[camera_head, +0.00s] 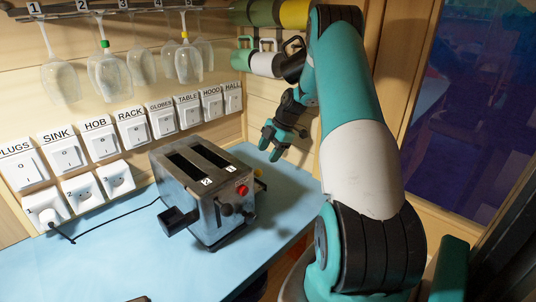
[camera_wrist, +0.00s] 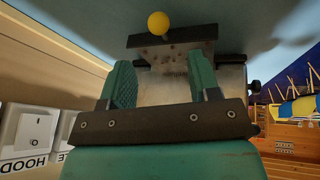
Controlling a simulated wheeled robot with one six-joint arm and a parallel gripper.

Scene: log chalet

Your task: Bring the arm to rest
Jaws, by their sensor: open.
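My arm rises at the right of the head view and bends over at the top. My gripper (camera_head: 271,147) hangs beyond the toaster's right end, above the blue counter (camera_head: 110,268). Its teal fingers are apart, also in the wrist view (camera_wrist: 162,72), with nothing held between them. The metal toaster (camera_head: 212,222) stands on the counter with two slots, a red button and dark knobs. In the wrist view, which is upside down, a metal surface (camera_wrist: 170,90) shows beyond the fingers, with a yellow ball (camera_wrist: 158,23) near it.
Labelled switches (camera_head: 103,142) and sockets line the wall at left. Wine glasses (camera_head: 108,75) hang from a rack above. Mugs (camera_head: 264,64) hang behind my gripper. A black cord (camera_head: 115,222) runs along the counter. A dark window (camera_head: 465,110) is at right.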

